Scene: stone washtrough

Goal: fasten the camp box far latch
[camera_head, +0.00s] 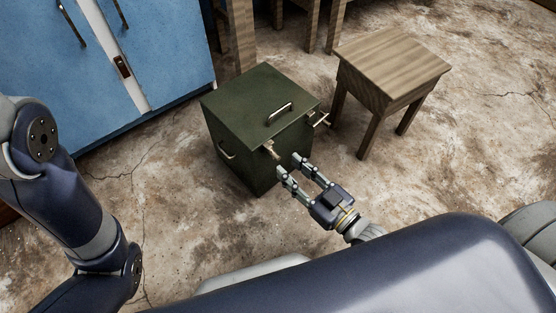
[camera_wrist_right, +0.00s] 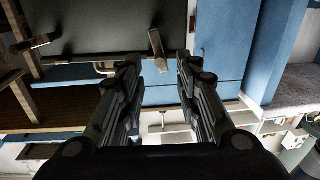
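The camp box (camera_head: 224,110) is a dark green box with a shut lid, standing on the floor in the head view. Two latches stick out from its right-hand face: the far latch (camera_head: 320,119) and the near latch (camera_head: 271,151). My right gripper (camera_head: 290,165) is open and empty, its fingertips close to the near latch. In the right wrist view the box (camera_wrist_right: 100,30) is at the top, one latch (camera_wrist_right: 157,45) shows between and beyond the fingertips (camera_wrist_right: 158,62), and the other latch (camera_wrist_right: 36,43) is at the left. Contact cannot be told. My left gripper is out of view.
A wooden stool (camera_head: 392,65) stands to the right of the box, near the far latch. A blue cabinet (camera_head: 165,50) is behind at the left. The lid has a metal handle (camera_head: 280,112). The floor in front of the box is clear.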

